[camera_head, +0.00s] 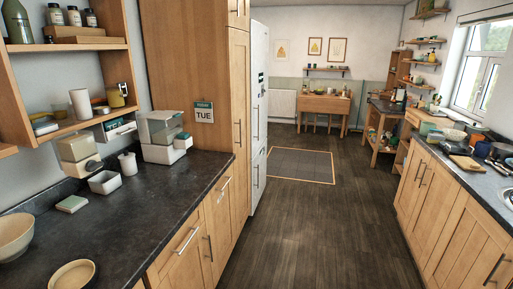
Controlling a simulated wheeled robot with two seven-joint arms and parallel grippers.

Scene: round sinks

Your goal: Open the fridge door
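The fridge (259,60) is the tall white unit on the left side of the aisle, just beyond the tall wooden cabinet. I see its front at a steep angle, as a narrow strip. A dark panel or set of markings shows on its upper part, and handles show along the front. Its door looks shut. Neither of my grippers is in view.
A dark countertop (128,215) with wooden cabinets runs along the left, and the tall wooden cabinet (190,55) stands before the fridge. Counters with a sink (506,197) line the right. The wooden floor (315,235) between is clear, with a mat (297,165) farther back.

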